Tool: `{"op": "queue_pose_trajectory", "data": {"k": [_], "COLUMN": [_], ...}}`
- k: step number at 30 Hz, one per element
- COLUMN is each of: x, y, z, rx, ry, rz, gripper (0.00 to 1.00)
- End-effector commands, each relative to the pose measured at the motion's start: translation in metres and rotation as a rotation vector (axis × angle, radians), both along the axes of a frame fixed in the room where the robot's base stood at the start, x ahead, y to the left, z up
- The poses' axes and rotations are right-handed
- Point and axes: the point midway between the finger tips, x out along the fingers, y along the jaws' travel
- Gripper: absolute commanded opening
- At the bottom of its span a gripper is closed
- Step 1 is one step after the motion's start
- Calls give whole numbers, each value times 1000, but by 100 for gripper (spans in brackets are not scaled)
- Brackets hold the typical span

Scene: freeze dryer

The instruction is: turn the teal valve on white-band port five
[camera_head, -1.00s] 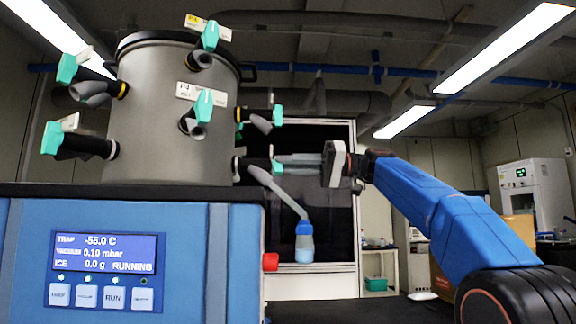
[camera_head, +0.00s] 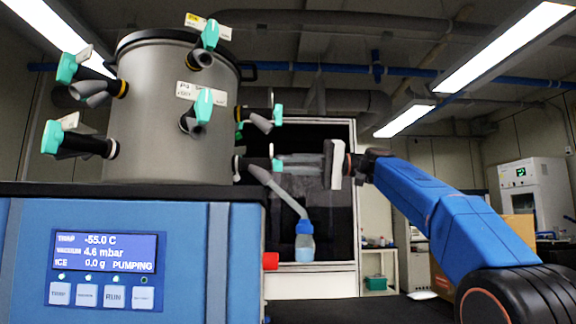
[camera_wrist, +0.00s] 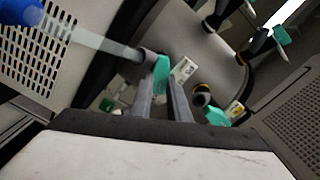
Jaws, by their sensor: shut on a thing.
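The teal valve (camera_head: 277,165) sits on the low port at the right side of the grey drum (camera_head: 170,110). It also shows in the wrist view (camera_wrist: 161,76), between my finger ends. My gripper (camera_head: 281,163) reaches in from the right and is shut on this valve; its fingers show in the wrist view (camera_wrist: 162,92). From this port a grey tube (camera_head: 277,189) slopes down to a flask with a blue collar (camera_head: 304,228). A pale label (camera_wrist: 183,70) stands by the valve, its writing too small to read. The port's band is not clearly visible.
Several other ports with teal valves surround the drum, including one labelled P4 (camera_head: 203,105) at the front. The cabinet display (camera_head: 105,253) reads 4.6 mbar and PUMPING. A red knob (camera_head: 270,261) juts from the cabinet's right side. Open air lies right of the flask.

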Motion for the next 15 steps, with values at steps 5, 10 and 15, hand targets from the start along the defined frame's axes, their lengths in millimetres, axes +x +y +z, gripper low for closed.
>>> {"op": "queue_pose_trajectory", "data": {"k": [5, 10, 15], "x": [1, 1, 0], "y": [0, 0, 0], "z": [-1, -1, -1], "rx": [-1, -1, -1], "ry": [2, 1, 0], "rz": [0, 0, 0], "gripper": [0, 34, 34]}}
